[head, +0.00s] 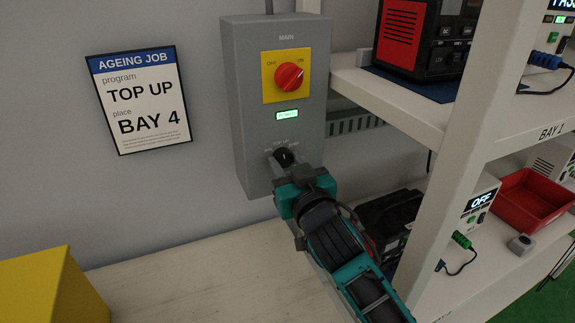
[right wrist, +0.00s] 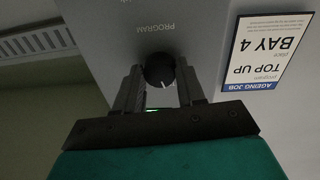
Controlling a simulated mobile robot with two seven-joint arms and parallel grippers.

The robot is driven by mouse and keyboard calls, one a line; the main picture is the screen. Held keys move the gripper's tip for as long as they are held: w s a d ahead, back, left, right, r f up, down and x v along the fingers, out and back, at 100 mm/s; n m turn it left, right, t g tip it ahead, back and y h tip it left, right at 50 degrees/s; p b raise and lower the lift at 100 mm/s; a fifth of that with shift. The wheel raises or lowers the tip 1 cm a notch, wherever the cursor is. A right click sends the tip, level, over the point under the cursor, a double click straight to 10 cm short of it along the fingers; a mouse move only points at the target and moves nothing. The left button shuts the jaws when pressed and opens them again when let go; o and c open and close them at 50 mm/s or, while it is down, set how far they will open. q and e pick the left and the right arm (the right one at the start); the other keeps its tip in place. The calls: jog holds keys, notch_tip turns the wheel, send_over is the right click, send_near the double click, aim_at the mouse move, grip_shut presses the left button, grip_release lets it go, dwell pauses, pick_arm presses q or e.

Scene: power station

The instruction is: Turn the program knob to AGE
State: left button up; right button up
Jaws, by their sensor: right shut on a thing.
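The program knob (head: 284,157) is a small black dial low on the grey control box (head: 243,110). In the right wrist view the knob (right wrist: 160,70) shows a white pointer line, with the word PROGRAM beside it. My right gripper (head: 287,166) reaches up to the box from below and is shut on the knob, one finger on each side. The labels around the knob are mostly hidden or too small, so I cannot tell which position the pointer marks. My left gripper is not in view.
A red MAIN switch (head: 289,76) on a yellow plate and a lit green display (head: 287,114) sit above the knob. A sign (head: 139,98) reads TOP UP, BAY 4. A shelf rack (head: 470,130) stands close on the right. A yellow block (head: 50,292) is at lower left.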

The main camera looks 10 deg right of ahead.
jog(key=n, duration=0.7)
jog(key=shift+d+y, duration=0.1)
jog(key=shift+y, duration=0.3)
dwell(0.3)
jog(key=o, duration=1)
jog(key=shift+o, duration=0.2)
jog(key=shift+s, duration=0.1)
jog(key=s+d, duration=0.2)
jog(key=s, duration=1)
jog(key=shift+s+f, duration=0.3)
jog(key=shift+f, duration=0.05)
